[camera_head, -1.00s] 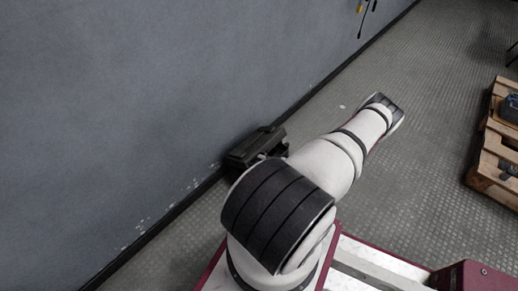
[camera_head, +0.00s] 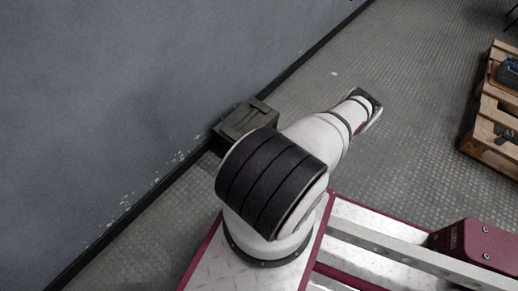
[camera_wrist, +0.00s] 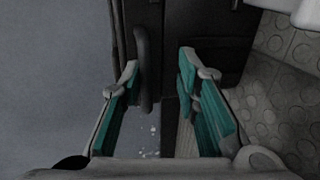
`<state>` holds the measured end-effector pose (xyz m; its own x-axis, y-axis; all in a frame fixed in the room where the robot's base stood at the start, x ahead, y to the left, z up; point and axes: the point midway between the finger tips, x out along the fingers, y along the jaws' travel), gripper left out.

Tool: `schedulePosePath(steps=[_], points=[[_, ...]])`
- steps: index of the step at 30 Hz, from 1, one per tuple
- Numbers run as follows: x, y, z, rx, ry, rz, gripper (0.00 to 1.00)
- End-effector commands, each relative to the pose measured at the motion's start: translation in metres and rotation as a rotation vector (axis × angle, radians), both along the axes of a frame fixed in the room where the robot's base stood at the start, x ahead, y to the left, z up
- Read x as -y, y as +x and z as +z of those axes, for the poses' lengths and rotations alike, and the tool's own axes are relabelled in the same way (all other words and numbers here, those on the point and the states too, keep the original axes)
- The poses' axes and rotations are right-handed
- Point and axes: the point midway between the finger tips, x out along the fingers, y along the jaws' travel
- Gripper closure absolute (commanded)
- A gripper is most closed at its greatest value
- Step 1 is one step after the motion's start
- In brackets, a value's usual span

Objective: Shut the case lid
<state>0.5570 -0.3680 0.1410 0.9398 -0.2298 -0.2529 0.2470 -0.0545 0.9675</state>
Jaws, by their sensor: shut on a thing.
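The dark case (camera_head: 245,122) stands on the floor against the grey wall, partly hidden behind my arm in the head view. Its top shows as a mostly flat face with a raised strip, and I cannot tell whether the lid is fully down. In the wrist view the dark case (camera_wrist: 205,30) fills the upper middle, with a dark curved bar (camera_wrist: 143,75) beside the left finger. My gripper (camera_wrist: 160,95) has teal-padded fingers either side of a dark part of the case, shut on it. The exact contact is hard to see.
The grey wall (camera_head: 120,80) runs along the left, with a dark skirting at its foot. A wooden pallet (camera_head: 490,125) with a blue item (camera_head: 508,72) stands at the right. The patterned floor (camera_head: 410,120) between is clear.

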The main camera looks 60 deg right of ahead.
Motion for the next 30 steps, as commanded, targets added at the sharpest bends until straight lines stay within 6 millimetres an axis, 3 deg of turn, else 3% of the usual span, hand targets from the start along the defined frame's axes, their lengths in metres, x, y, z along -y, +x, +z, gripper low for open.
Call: schedulePosePath(steps=[1,16,17,30], points=[[-0.0033,-0.0073,-0.0184,-0.045,0.016,-0.002,1.0],[-0.0039,-0.0067,-0.0216,-0.044,0.017,-0.003,1.0],[-0.0038,-0.0067,-0.0215,-0.043,0.017,-0.003,0.64],[-0.0042,-0.0068,-0.0201,-0.043,0.018,-0.001,0.69]])
